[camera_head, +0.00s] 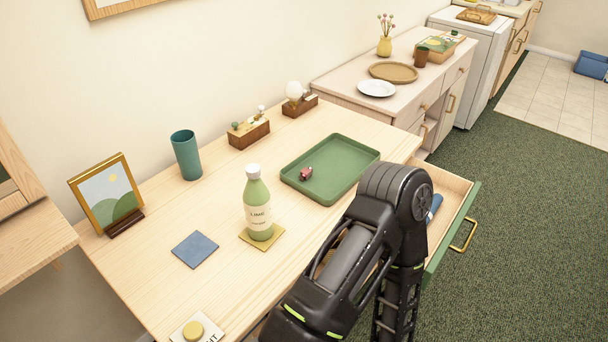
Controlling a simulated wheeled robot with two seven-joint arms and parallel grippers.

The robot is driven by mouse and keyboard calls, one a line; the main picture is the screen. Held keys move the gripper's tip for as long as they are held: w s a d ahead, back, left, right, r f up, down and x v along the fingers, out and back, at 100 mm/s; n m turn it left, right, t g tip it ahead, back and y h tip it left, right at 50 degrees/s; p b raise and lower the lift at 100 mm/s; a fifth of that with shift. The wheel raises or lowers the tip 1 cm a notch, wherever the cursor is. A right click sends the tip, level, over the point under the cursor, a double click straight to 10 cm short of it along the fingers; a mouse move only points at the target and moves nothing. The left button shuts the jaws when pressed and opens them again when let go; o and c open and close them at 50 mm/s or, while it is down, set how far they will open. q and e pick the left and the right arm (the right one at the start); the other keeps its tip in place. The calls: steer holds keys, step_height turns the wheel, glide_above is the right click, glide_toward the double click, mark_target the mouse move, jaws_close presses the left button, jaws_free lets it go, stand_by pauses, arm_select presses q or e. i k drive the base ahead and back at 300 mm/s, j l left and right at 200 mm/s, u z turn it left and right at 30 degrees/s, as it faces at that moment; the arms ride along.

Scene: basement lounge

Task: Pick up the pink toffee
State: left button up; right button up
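The pink toffee looks like a small dark pink piece (306,173); it lies in the green tray (345,150) near its left side. The tray rests on the light wood table (150,262). One of my black arms rises from the bottom edge, bends at the tray's right front corner and runs back down out of the picture. It hides part of the table's front. Neither gripper shows, so I cannot tell whether either is open or shut.
A lime bottle (257,208) stands on a yellow coaster left of the tray. A blue coaster (195,250), teal cup (186,155), picture frame (106,192) and wooden boxes (249,132) are also on the table. A green-fronted drawer (462,225) is open at right.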

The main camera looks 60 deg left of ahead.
mark_target(305, 174)
steer(key=u, duration=0.4)
steer(key=i+u, duration=0.15)
steer(key=u, duration=0.7)
steer(key=i+l+u, duration=0.1)
steer(key=u, duration=0.7)
steer(key=k+l+z, duration=0.1)
steer(key=l, duration=0.8)
steer(key=k+z, duration=0.05)
steer(key=k, duration=0.05)
